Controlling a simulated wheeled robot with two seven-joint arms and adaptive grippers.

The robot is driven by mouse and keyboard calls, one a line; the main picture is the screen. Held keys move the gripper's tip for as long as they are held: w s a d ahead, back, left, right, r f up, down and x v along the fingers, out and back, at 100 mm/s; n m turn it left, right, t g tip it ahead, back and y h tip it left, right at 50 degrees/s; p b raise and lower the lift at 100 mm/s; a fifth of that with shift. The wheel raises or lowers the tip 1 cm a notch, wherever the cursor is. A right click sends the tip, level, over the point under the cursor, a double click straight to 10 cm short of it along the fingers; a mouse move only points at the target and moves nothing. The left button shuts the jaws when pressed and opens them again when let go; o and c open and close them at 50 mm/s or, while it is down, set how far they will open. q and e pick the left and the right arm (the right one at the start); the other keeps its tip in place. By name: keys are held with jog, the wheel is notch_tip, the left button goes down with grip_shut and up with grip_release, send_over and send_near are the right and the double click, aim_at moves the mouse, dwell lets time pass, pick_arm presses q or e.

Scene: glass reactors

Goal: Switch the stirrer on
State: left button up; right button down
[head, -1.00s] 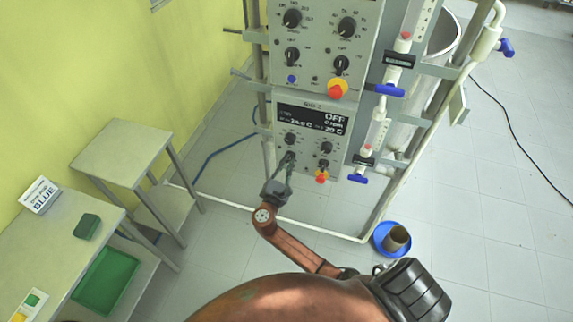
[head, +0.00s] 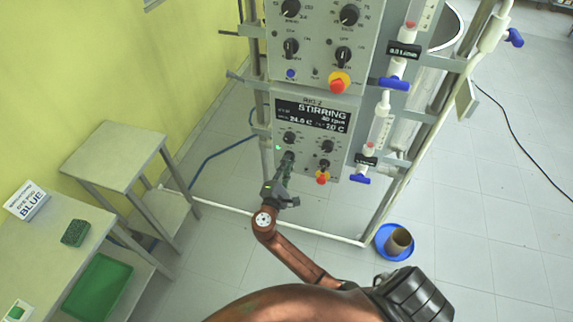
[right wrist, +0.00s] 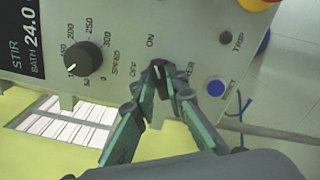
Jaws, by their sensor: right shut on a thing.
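The lower control box labelled RIG 2 (head: 342,165) has a display (head: 311,115) that reads STIRRING, with a small rpm figure, and a green lamp (head: 278,147) lit at its left. My right gripper (head: 288,158) is at the box's lower left. In the right wrist view the right gripper (right wrist: 161,92) is shut on the black stirrer switch (right wrist: 157,71), between its two green-sided fingers. The switch's white mark points up, near the ON label. The speed knob (right wrist: 82,58) is beside it, with its mark near the low end. My left gripper is out of view.
A red and yellow stop button (head: 322,177) is close right of my gripper. An upper control box (head: 320,40) sits above. Blue-handled valves (head: 394,84) and a frame are to the right. A blue dish with a cup (head: 398,240) is on the floor. Tables (head: 115,160) stand left.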

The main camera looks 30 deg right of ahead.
dwell(0.4)
jog(key=c, duration=1.9)
grip_release()
jog(key=shift+c, duration=0.2)
jog(key=v, duration=1.2)
